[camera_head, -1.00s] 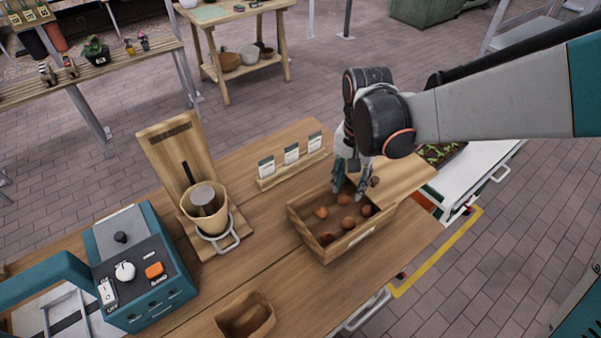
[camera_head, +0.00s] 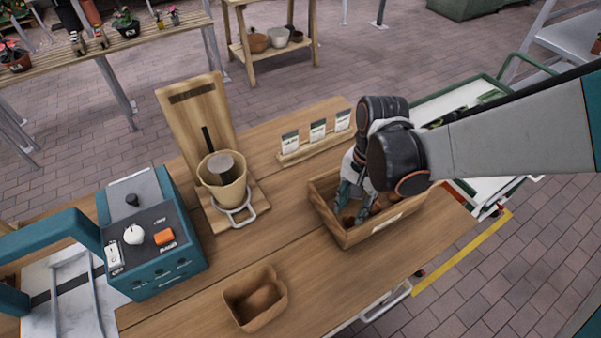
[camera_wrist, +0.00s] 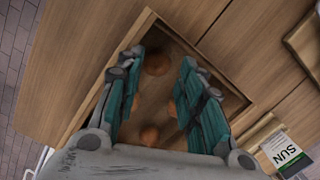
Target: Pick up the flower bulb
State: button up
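A wooden crate (camera_head: 352,238) with several brown flower bulbs stands on the workbench. My gripper (camera_head: 355,206) reaches down inside it, and its arm hides much of the crate's interior. In the wrist view the teal fingers (camera_wrist: 164,66) are spread open. One bulb (camera_wrist: 157,63) shows between the fingertips, apart from both; whether it is level with them is unclear. Another bulb (camera_wrist: 150,136) lies nearer the palm. A third bulb (camera_wrist: 173,108) is beside the right finger, partly hidden.
Seed packets in a wooden holder (camera_head: 302,152) stand behind the crate. To the left are a beige pot (camera_head: 222,190) on a wooden stand and a teal machine (camera_head: 160,270). An empty-looking brown container (camera_head: 254,298) sits at the front. Bare bench lies between them.

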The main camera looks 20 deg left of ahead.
aim_at(352, 215)
jog(key=f+b, duration=0.1)
jog(key=f, duration=0.1)
jog(key=f+b, duration=0.2)
jog(key=f, duration=0.1)
jog(key=shift+w+d, duration=0.1)
jog(key=shift+w, duration=0.1)
jog(key=shift+c, duration=0.4)
jog(key=c, duration=0.4)
jog(key=shift+r, duration=0.1)
jog(key=shift+c, duration=0.2)
